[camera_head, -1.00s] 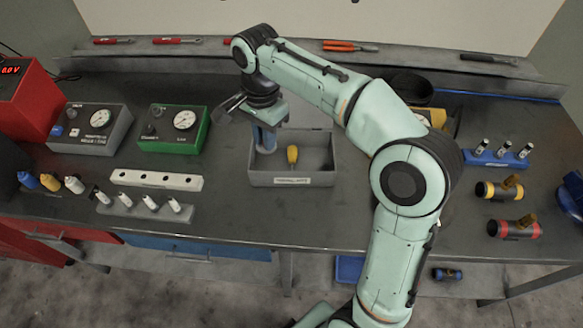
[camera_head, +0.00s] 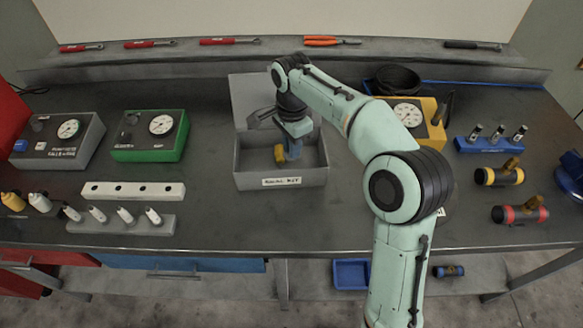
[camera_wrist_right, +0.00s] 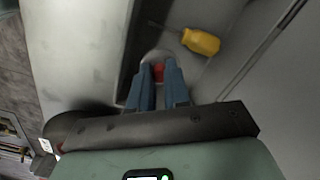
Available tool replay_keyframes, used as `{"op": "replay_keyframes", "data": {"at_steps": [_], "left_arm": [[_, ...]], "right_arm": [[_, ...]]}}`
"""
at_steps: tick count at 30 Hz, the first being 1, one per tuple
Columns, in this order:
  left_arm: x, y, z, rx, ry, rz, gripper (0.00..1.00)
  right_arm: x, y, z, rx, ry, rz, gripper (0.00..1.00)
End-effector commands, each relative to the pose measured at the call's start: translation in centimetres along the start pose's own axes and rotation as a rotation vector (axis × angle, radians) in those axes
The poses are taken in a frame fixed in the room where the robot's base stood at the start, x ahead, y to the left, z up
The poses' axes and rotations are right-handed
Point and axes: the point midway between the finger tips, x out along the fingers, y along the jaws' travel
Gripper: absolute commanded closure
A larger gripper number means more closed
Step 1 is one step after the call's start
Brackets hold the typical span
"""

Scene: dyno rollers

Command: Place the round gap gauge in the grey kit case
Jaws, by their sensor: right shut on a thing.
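The grey kit case (camera_head: 282,180) stands open on the bench, its lid raised behind it. A yellow-handled tool (camera_head: 279,153) lies inside, and its handle shows in the wrist view (camera_wrist_right: 201,42). My right gripper (camera_head: 293,152) reaches down into the case, just right of the yellow handle in the head view. In the wrist view its blue fingers (camera_wrist_right: 158,84) are shut on a small red part of the round gap gauge (camera_wrist_right: 157,73). A grey rounded edge shows just beyond the red. The fingers hide most of the gauge, and I cannot tell whether it touches the case floor.
A green gauge box (camera_head: 150,150) and a white holed block (camera_head: 133,190) stand left of the case. A yellow gauge box (camera_head: 425,130) is to the right, partly behind my arm. A blue stand (camera_head: 488,146) and two cylinders (camera_head: 500,176) are farther right.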

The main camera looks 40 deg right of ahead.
Motion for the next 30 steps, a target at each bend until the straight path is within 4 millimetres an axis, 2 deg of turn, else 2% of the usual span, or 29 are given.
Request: {"op": "replay_keyframes", "data": {"at_steps": [1, 3, 8, 15, 29, 30], "left_arm": [[0.4, -0.1, 0.0, 0.000, -0.001, 0.000, 0.57], [0.5, -0.2, 0.1, -0.001, -0.002, -0.001, 0.57], [0.7, -0.3, 0.1, -0.001, -0.002, -0.001, 0.57], [1.3, -0.5, 0.1, -0.002, -0.005, -0.002, 0.57], [1.5, -0.6, 0.2, -0.002, -0.005, -0.002, 0.57], [1.5, -0.6, 0.2, -0.002, -0.005, -0.002, 0.57]], "right_arm": [[1.2, 0.1, 0.0, 0.001, 0.000, 0.003, 1.00], [2.1, 0.1, 0.0, 0.000, 0.000, 0.002, 1.00], [3.3, 0.0, 0.0, 0.000, 0.000, 0.000, 1.00], [6.7, 0.1, 0.0, 0.001, 0.000, 0.002, 1.00], [7.6, 0.0, 0.0, 0.000, 0.000, -0.001, 1.00], [7.6, 0.0, 0.0, 0.000, 0.000, 0.000, 0.77]]}}
